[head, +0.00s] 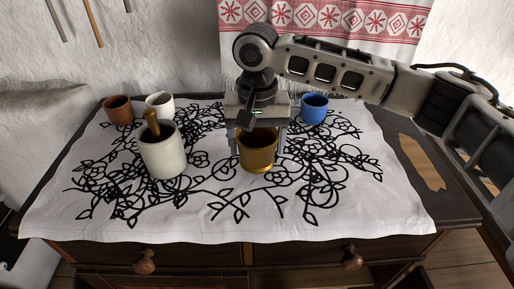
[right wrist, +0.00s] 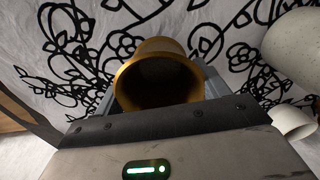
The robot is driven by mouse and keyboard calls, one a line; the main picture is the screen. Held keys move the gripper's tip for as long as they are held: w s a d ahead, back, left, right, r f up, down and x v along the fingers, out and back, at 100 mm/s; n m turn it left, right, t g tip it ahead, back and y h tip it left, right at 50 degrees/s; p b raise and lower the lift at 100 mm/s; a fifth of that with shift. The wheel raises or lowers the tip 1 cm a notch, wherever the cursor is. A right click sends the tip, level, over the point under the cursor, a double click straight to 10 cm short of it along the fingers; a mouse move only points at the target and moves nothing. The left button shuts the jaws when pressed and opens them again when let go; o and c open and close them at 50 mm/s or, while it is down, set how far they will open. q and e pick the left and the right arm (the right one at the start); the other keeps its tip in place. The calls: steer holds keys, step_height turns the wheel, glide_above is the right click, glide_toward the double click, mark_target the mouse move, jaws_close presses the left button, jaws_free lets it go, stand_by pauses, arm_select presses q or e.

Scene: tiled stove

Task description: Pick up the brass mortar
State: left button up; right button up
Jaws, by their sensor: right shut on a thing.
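The brass mortar (head: 257,154) is a gold-coloured cup near the middle of the cloth-covered table. In the right wrist view its open mouth (right wrist: 158,80) faces the camera between the fingers. My right gripper (head: 257,140) comes down from above and is shut on the brass mortar, one finger on each side. The mortar looks upright in the head view; I cannot tell whether its base touches the cloth. My left gripper is not in view.
A white mortar with a brass pestle (head: 161,150) stands to the left. Behind it are a brown cup (head: 118,108) and a small white cup (head: 160,104). A blue cup (head: 314,108) stands behind right. The front of the white cloth (head: 190,222) is clear.

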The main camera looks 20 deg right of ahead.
steer(key=s+d+r, duration=0.4)
steer(key=s+r, duration=0.7)
steer(key=s, duration=0.2)
steer(key=w+d+f+n, duration=0.1)
steer(key=w+f+n, duration=0.2)
steer(key=w+f, duration=0.2)
step_height(320, 180, down, 3)
steer(key=shift+f, duration=0.1)
steer(key=shift+s+f, duration=0.1)
stand_by(0.3)
